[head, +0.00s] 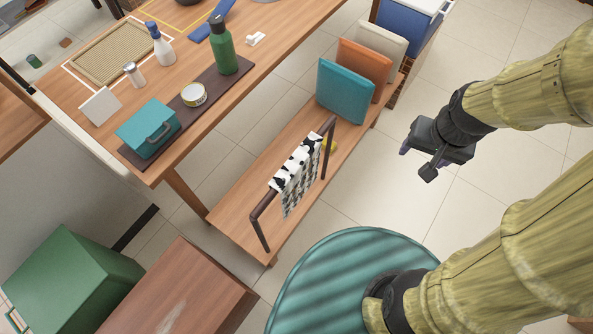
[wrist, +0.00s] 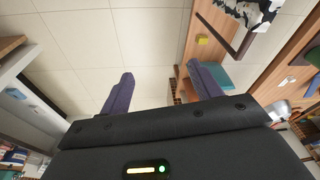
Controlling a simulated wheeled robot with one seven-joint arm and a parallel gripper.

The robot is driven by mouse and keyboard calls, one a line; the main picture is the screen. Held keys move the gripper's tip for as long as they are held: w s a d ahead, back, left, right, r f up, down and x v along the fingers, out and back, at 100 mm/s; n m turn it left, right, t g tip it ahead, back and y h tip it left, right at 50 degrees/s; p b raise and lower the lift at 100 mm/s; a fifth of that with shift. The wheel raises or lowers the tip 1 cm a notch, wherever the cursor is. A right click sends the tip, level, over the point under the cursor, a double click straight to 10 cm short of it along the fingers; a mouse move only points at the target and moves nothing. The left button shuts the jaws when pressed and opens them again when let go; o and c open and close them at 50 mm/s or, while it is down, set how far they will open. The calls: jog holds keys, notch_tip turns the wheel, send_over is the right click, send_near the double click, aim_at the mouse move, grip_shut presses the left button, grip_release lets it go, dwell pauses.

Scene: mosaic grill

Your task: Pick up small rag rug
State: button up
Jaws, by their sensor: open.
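A black-and-white patterned cloth, seemingly the small rag rug (head: 296,172), hangs over a dark rail on a low wooden shelf in the middle of the head view. Its upper part is blotched and its lower part looks checked. In the wrist view, part of the cloth (wrist: 252,10) shows at the top right, cut by the edge. My gripper (head: 418,162) is open and empty, in the air to the right of the rail and well apart from the cloth. Its two purple fingers are spread in the wrist view (wrist: 163,86).
The brown rail (head: 262,208) stands on the low shelf (head: 232,215). Teal (head: 343,92), orange and beige cushions stand behind it. A yellow block (wrist: 202,40) lies near the rail. A table (head: 165,178) holds a bottle, tin and teal box. Tiled floor around my gripper is clear.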

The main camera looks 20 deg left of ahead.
jog(key=w+a+f+m+g+p, duration=0.2)
jog(key=a+p, duration=0.1)
jog(key=a, duration=1.2)
jog(key=p, duration=0.3)
send_over(297, 160)
notch_tip(297, 160, down, 2)
jog(key=shift+m, duration=0.4)
notch_tip(297, 160, down, 12)
jog(key=shift+w+r, duration=0.1)
jog(key=shift+f, duration=0.25)
notch_tip(297, 160, down, 5)
jog(key=shift+f, duration=0.1)
